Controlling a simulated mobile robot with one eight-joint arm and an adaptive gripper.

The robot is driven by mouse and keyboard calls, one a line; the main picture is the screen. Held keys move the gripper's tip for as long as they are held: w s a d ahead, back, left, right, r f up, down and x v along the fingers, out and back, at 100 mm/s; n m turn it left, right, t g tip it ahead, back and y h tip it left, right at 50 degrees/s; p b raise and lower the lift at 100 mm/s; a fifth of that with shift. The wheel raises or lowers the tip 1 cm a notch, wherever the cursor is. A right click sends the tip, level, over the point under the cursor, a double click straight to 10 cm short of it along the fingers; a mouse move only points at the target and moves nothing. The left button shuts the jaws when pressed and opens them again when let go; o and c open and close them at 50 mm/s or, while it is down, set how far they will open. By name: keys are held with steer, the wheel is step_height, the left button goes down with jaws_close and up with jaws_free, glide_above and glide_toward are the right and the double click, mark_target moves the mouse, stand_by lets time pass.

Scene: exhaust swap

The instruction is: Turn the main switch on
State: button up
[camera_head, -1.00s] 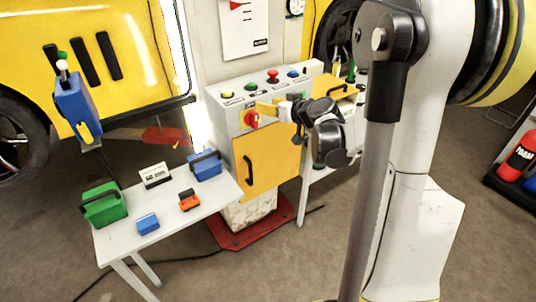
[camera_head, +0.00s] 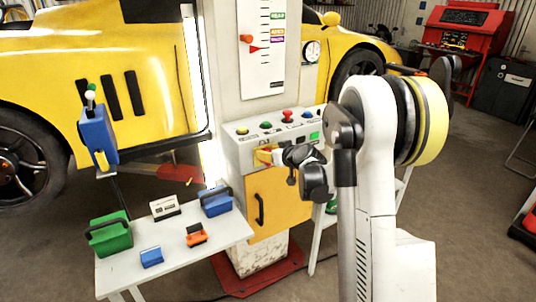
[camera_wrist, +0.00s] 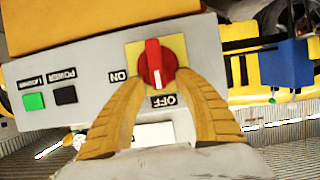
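The main switch is a red rotary knob (camera_wrist: 156,65) with a white stripe on a yellow plate (camera_wrist: 178,48), on a grey control box (camera_head: 242,152). In the wrist view, which is upside down, the stripe stands nearly upright. "OFF" is printed below the knob and "ON" to its left. My gripper (camera_wrist: 160,78) has two tan ribbed fingers, spread apart, with tips at the two sides of the knob's lower edge. Contact cannot be told. In the head view my gripper (camera_head: 272,155) covers much of the knob.
A black "POWER" square (camera_wrist: 65,95) and green square (camera_wrist: 33,101) are on the panel. Coloured buttons (camera_head: 287,116) line the box top; a yellow door (camera_head: 280,205) is below. A small table (camera_head: 180,243) at left holds a green toolbox (camera_head: 110,236) and other items.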

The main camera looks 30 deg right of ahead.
jaws_close()
steer(key=shift+d, duration=0.15)
steer(key=shift+d+f+m+t+y+b, duration=0.45)
steer(key=shift+m+y+b, duration=0.75)
steer(key=shift+m, duration=1.05)
steer(key=shift+d+f+m+t+y+b, duration=0.45)
steer(key=shift+m+y+b, duration=0.8)
steer(key=shift+m, duration=0.95)
steer(key=shift+d+f+m+t+y+b, duration=0.45)
steer(key=shift+m+y+b, duration=0.75)
steer(key=shift+m, duration=1.05)
steer(key=shift+a, duration=0.1)
